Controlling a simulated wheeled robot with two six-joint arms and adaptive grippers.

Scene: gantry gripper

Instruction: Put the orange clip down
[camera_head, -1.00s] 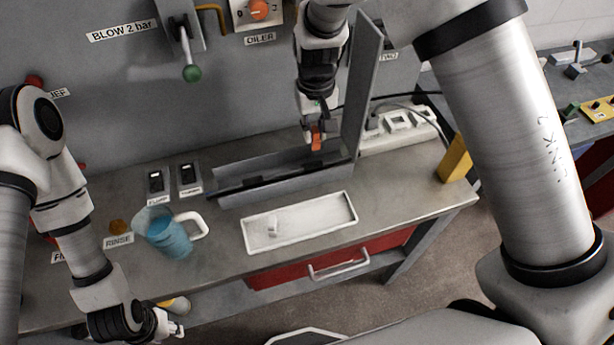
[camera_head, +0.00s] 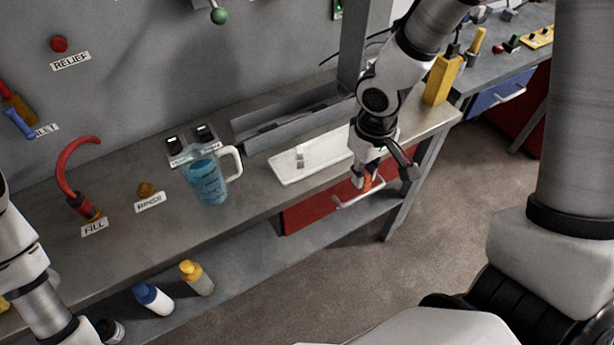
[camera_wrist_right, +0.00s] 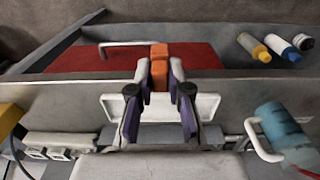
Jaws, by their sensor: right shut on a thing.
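The orange clip (camera_head: 368,182) is held between the fingertips of my right gripper (camera_head: 369,176), in front of the bench's front edge by the red drawer. In the right wrist view the clip (camera_wrist_right: 159,68) stands between the two fingers of the gripper (camera_wrist_right: 159,75), which are shut on it. The white tray (camera_head: 284,170) lies on the bench just left of the gripper, with a small pale piece in it. My left arm shows at the lower left edge, but its gripper is not visible.
A jug of blue liquid (camera_head: 207,182) stands on the bench left of the tray. A grey metal channel (camera_head: 262,137) lies behind the tray. A yellow block (camera_head: 441,80) stands at the right end. Bare bench top lies around the labels.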

